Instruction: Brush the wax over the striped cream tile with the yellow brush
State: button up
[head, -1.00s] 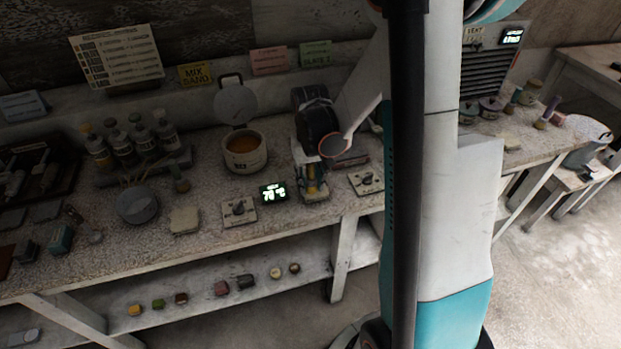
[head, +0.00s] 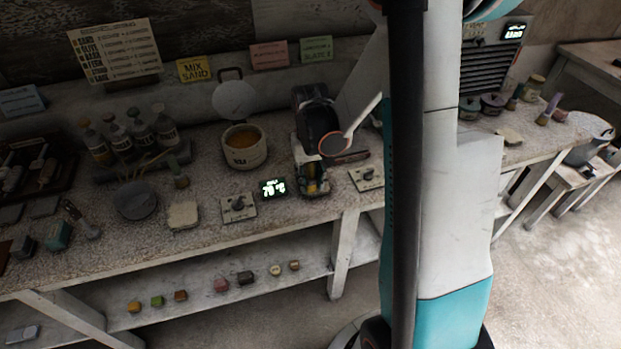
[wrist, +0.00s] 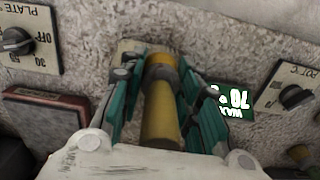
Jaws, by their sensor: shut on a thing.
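My gripper (wrist: 160,95) is shut on the yellow brush (wrist: 160,118), which runs between the teal fingers in the wrist view. In the head view my gripper (head: 312,178) is low over the bench front, right of the lit display. A pale cream tile (wrist: 129,47) shows beside and behind the brush end in the wrist view. Its stripes cannot be made out, and I cannot tell whether the bristles touch it. Another pale cream slab (head: 183,215) lies on the bench to the left. The white wax pot (head: 245,148) holds amber wax.
The pot dial (head: 238,208), green-lit display (head: 273,187) and plate dial (head: 367,178) flank my gripper. A reddish box (wrist: 45,108) lies near it. Bottles (head: 130,130) and a round grey dish (head: 137,200) stand left. Small coloured blocks sit on the lower shelf (head: 200,310).

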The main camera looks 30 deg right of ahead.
jog(key=shift+s, duration=0.1)
jog(key=shift+s+a, duration=0.25)
jog(key=shift+s, duration=0.6)
jog(key=shift+w+d+b, duration=0.2)
jog(key=shift+w+d, duration=0.05)
jog(key=shift+w, duration=0.7)
jog(key=shift+w+d+b, duration=0.2)
jog(key=shift+w+d, duration=0.05)
jog(key=shift+w, duration=0.65)
jog(key=shift+s+a, duration=0.25)
jog(key=shift+s, duration=0.65)
jog(key=shift+s+a, duration=0.25)
jog(key=shift+s, duration=0.65)
